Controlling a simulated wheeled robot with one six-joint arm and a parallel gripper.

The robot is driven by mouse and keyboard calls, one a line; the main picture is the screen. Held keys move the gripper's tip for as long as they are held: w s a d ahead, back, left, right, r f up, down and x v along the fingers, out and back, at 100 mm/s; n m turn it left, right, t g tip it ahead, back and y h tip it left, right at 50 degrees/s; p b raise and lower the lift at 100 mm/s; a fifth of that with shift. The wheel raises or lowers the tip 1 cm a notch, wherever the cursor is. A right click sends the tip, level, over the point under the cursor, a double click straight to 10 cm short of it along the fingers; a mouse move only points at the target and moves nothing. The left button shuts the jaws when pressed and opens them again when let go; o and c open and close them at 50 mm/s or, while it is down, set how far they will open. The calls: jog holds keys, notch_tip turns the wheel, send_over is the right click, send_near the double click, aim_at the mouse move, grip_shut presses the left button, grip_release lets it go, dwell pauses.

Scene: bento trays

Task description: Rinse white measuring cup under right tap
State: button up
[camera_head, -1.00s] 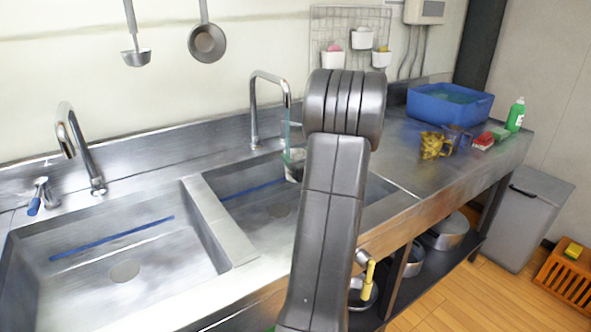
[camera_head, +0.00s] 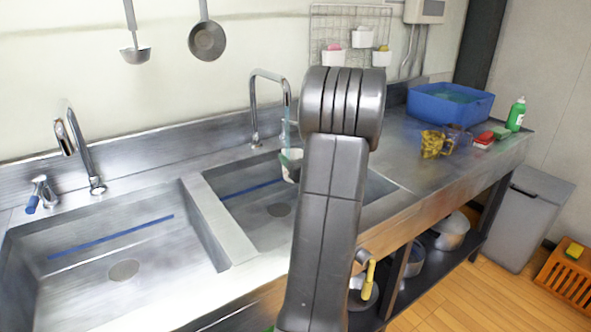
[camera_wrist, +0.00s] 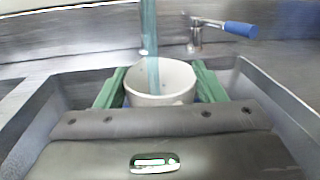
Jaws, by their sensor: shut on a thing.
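The white measuring cup (camera_wrist: 160,98) is held between the green fingers of my gripper (camera_wrist: 160,90) in the wrist view. A bluish stream of water (camera_wrist: 150,45) falls from above into its open mouth. In the head view the cup (camera_head: 290,168) shows only in part beside my arm, over the right sink, under the spout of the right tap (camera_head: 268,75). The water (camera_head: 289,125) runs down from that spout. My arm hides most of the gripper there. A lever with a blue handle (camera_wrist: 241,30) stands behind the cup in the wrist view.
The left sink (camera_head: 110,270) is empty, with its own tap (camera_head: 80,150). A ladle and a pan hang on the wall.

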jog(key=b+v, duration=0.1)
jog(key=v, duration=0.6)
jog(key=shift+d, duration=0.3)
jog(key=shift+s+r, duration=0.1)
jog(key=shift+s, duration=0.1)
dwell(1.1)
jog(key=s+d+r+p, duration=0.2)
jog(key=s+r, duration=0.1)
jog(key=s, duration=0.1)
jog(key=shift+d+r+p, duration=0.25)
jog(key=shift+r+p, duration=0.1)
jog(key=shift+r, duration=0.05)
jog(key=shift+s, duration=0.1)
dwell(0.4)
jog(key=w+a+f+m+t+h+p, duration=0.1)
jog(key=a+p, duration=0.5)
jog(key=p, duration=0.6)
notch_tip(320, 180, down, 2)
jog(key=shift+w+a+f+m+h+p, duration=0.25)
jog(key=shift+m+h, duration=0.25)
jog(key=shift+h, duration=0.5)
